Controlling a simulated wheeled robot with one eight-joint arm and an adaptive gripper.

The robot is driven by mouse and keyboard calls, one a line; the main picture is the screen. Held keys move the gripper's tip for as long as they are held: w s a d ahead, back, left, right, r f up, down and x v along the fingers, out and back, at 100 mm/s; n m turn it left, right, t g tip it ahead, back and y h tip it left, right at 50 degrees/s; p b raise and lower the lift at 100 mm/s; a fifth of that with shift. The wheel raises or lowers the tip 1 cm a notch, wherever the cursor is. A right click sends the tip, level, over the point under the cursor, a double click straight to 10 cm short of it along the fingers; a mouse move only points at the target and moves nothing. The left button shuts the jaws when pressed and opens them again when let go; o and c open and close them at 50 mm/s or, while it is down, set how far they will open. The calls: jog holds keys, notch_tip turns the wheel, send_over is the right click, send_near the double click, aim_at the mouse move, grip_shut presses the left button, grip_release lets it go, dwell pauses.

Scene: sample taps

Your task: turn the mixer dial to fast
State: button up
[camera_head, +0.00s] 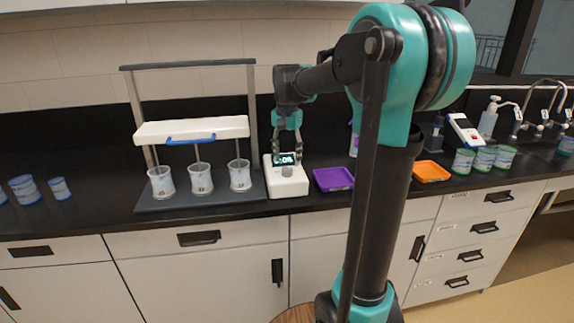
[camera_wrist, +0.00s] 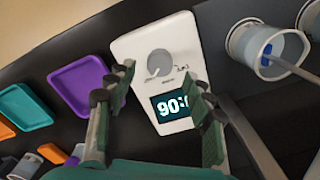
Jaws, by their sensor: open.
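The mixer's white control box (camera_head: 287,186) stands on the black counter, right of the stirring stand. In the wrist view the box (camera_wrist: 130,46) carries a round grey dial (camera_wrist: 160,62) with small marks beside it and a lit display (camera_wrist: 171,107) reading about "90:0". The marks are too small to read and the dial's setting is unclear. My gripper (camera_head: 288,141) is over the box, pointing down. In the wrist view my gripper (camera_wrist: 160,85) is open, its fingers spread either side of the display, apart from the dial. Nothing is between the fingers.
The stirring stand (camera_head: 186,131) with a blue handle and several beakers (camera_head: 201,180) is close on the left. A purple tray (camera_head: 333,179) lies just right of the box, an orange tray (camera_head: 430,171) farther right. Green-banded jars (camera_head: 463,161) stand beyond.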

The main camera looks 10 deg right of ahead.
aim_at(287, 169)
notch_tip(287, 169, up, 8)
jog(key=shift+r, duration=0.15)
dwell(0.4)
